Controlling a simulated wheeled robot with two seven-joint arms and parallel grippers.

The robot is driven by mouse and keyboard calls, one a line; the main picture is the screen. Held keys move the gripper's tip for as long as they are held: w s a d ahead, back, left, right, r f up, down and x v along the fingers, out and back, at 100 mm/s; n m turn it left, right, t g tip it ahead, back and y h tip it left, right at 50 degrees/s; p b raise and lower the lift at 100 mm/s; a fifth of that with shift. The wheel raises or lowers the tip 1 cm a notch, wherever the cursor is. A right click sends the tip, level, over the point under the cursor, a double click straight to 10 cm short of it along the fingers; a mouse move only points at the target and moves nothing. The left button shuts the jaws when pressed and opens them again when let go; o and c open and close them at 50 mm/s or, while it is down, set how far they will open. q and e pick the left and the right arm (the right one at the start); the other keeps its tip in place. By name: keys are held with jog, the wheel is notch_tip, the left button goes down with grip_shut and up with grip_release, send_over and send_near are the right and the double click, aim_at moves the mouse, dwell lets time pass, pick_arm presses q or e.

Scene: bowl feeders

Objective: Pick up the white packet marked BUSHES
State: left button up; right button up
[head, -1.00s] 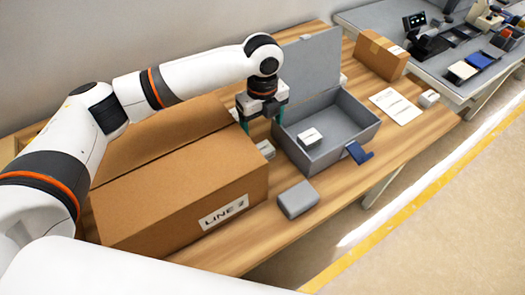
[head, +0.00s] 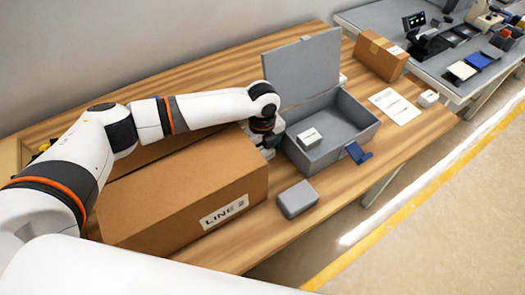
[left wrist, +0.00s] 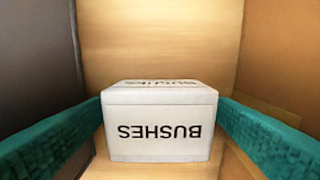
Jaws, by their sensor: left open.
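The white packet marked BUSHES (left wrist: 160,128) shows in the left wrist view, its lettering upside down. It stands between the two green fingers of my left gripper (left wrist: 160,112), which is open, with a gap at each side of the packet. In the head view my left gripper (head: 265,150) is low in the gap between the cardboard box and the grey bin, and the arm and gripper hide most or all of the packet there. My right gripper is not in view.
A cardboard box marked LINE 2 (head: 185,208) is left of the gripper. The open grey bin (head: 345,148) is close on the right, with a white packet (head: 309,137) inside. A grey block (head: 297,199) lies in front. A sheet (head: 395,106) and small white box (head: 428,98) lie farther right.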

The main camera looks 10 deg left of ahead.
pick_arm(q)
jog(key=shift+c, duration=0.3)
jog(key=c, duration=1)
